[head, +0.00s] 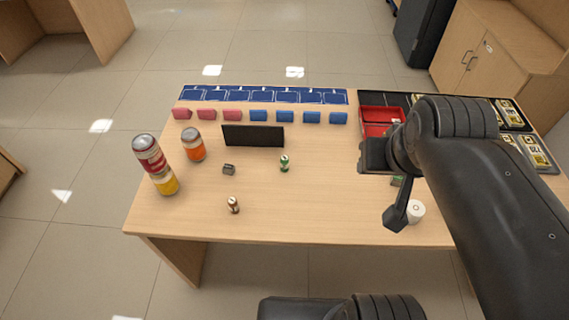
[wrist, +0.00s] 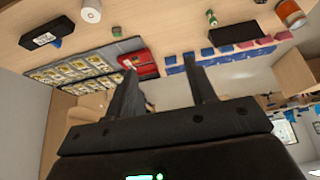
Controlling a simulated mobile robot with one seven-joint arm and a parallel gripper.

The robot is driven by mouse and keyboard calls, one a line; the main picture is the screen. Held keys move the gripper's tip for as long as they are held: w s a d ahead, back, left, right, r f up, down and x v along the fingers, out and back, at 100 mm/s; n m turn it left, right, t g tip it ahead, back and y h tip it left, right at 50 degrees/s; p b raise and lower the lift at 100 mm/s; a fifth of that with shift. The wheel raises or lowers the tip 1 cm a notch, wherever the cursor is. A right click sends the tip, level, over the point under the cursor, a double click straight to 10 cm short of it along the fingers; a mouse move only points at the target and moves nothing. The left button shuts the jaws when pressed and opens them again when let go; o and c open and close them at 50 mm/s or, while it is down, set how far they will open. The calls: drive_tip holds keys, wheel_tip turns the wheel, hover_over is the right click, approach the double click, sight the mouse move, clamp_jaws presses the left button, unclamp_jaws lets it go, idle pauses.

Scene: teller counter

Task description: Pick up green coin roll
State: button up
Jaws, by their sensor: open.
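The green coin roll (head: 284,163) stands upright on the wooden counter, right of its middle-left group of items and just in front of a black block. It also shows small near the top of the wrist view (wrist: 212,18). My gripper (head: 375,155) is above the counter to the right of the roll, well apart from it. In the wrist view my gripper (wrist: 160,62) has its two fingers spread, with nothing between them.
A black block (head: 253,136) stands behind the roll. A brown roll (head: 233,205), a small dark block (head: 228,169), an orange jar (head: 193,145) and a tall stacked container (head: 155,164) are to the left. A red tray (head: 381,114) and white roll (head: 415,212) are right.

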drive_tip(key=m+g, duration=0.1)
drive_tip(key=g, duration=0.5)
hover_over(285, 157)
drive_tip(key=s, duration=0.1)
drive_tip(key=f, duration=2.5)
drive_tip(key=shift+s+a, duration=0.1)
drive_tip(key=shift+a, duration=0.1)
drive_tip(key=shift+w+d+f, duration=0.1)
drive_tip(key=shift+w+f, duration=0.15)
drive_tip(key=shift+f, duration=1.3)
drive_tip(key=shift+w+d+f, duration=0.1)
drive_tip(key=shift+w+f, duration=0.1)
drive_tip(key=shift+f, duration=1.3)
clamp_jaws()
